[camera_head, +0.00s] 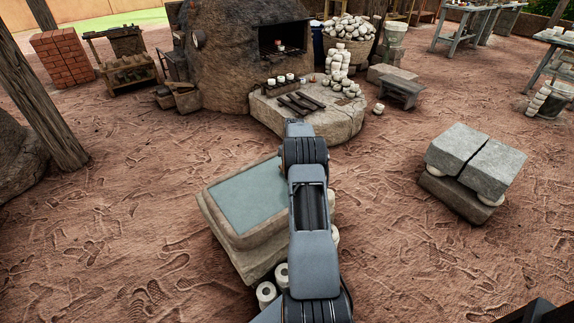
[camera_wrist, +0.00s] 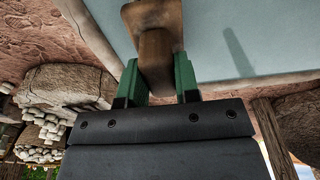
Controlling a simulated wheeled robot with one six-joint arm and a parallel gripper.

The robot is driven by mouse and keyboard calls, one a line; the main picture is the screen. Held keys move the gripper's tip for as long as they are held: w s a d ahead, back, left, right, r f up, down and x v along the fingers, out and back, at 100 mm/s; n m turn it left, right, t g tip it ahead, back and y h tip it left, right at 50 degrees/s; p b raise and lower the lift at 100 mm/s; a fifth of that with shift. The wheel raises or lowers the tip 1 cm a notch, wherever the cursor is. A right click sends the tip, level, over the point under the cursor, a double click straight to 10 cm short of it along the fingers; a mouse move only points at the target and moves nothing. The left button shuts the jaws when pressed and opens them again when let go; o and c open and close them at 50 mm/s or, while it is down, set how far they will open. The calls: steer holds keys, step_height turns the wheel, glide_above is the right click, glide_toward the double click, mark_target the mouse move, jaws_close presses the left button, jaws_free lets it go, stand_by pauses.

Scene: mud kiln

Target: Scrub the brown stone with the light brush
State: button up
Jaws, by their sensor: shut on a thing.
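In the wrist view my gripper (camera_wrist: 157,65) has its green fingers shut on a brown wooden handle, which seems to belong to the brush (camera_wrist: 155,48). Its wider end (camera_wrist: 152,14) reaches the top edge of the picture, and no bristles show. A smooth grey-blue surface lies behind it, with a dark straight shadow on it. In the head view this surface is the inside of a pale stone basin (camera_head: 216,214), and my arm covers its right side and hides my gripper and the brush. I cannot pick out the brown stone.
White rolls (camera_head: 266,293) stand by the basin's front, partly behind my arm. A round stone slab (camera_head: 345,122) with pots and dark bars lies behind, before the mud kiln (camera_head: 225,60). Grey stone blocks (camera_head: 475,160) stand at right. Open earth lies to the left.

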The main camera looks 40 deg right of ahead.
steer(key=shift+d+f, duration=0.1)
steer(key=shift+d, duration=0.1)
steer(key=shift+w+a+p, duration=0.1)
steer(key=shift+w+a, duration=0.2)
steer(key=shift+a, duration=1.25)
steer(key=shift+w+a+p, duration=0.1)
steer(key=shift+w+a, duration=0.15)
steer(key=shift+a, duration=1.25)
steer(key=shift+w+a+p, duration=0.1)
steer(key=shift+w+a, duration=0.2)
steer(key=shift+a, duration=1.25)
